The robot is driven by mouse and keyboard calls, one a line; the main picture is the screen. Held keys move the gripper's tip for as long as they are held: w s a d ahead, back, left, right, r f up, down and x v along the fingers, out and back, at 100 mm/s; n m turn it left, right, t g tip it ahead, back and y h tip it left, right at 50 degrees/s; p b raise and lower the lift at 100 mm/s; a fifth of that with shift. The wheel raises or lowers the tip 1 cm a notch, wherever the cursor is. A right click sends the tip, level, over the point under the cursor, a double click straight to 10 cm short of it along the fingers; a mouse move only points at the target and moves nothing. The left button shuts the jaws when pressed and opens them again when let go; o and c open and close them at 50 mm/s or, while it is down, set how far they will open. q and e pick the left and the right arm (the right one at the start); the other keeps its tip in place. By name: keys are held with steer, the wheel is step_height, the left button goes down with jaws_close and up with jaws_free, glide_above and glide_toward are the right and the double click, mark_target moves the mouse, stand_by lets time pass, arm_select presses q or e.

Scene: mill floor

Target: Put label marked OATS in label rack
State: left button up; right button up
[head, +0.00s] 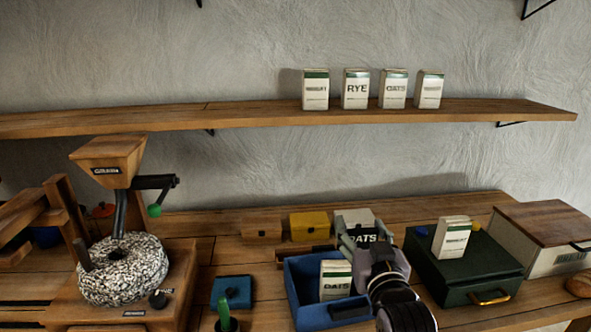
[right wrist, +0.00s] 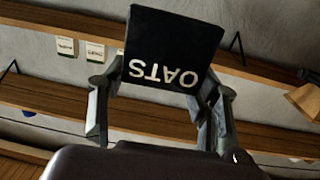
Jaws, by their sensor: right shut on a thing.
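The label marked OATS is a flat black plate with white lettering. It fills the upper middle of the right wrist view (right wrist: 168,60), where the lettering appears upside down. My right gripper (right wrist: 158,88) is shut on it, with a finger at each side. In the head view the right gripper (head: 366,240) holds the label (head: 362,238) above the bench, behind the blue bin. The fingers and a pale box close by partly hide the label there. I cannot make out the label rack for certain. My left gripper is not in view.
The blue bin (head: 306,307) holds an OATS packet (head: 335,280). A dark green case (head: 460,275) with a packet on top stands right, a stone mill (head: 122,270) left. Wooden and yellow boxes (head: 309,225) stand behind. Several packets line the wall shelf (head: 240,115).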

steer(key=s+d+f, duration=0.2)
steer(key=s+f, duration=1)
steer(key=s, duration=0.2)
steer(key=w+a+r, duration=0.2)
steer(key=w+r, duration=1.1)
steer(key=w, duration=0.2)
steer(key=shift+r, duration=0.25)
steer(key=shift+s+f, duration=0.1)
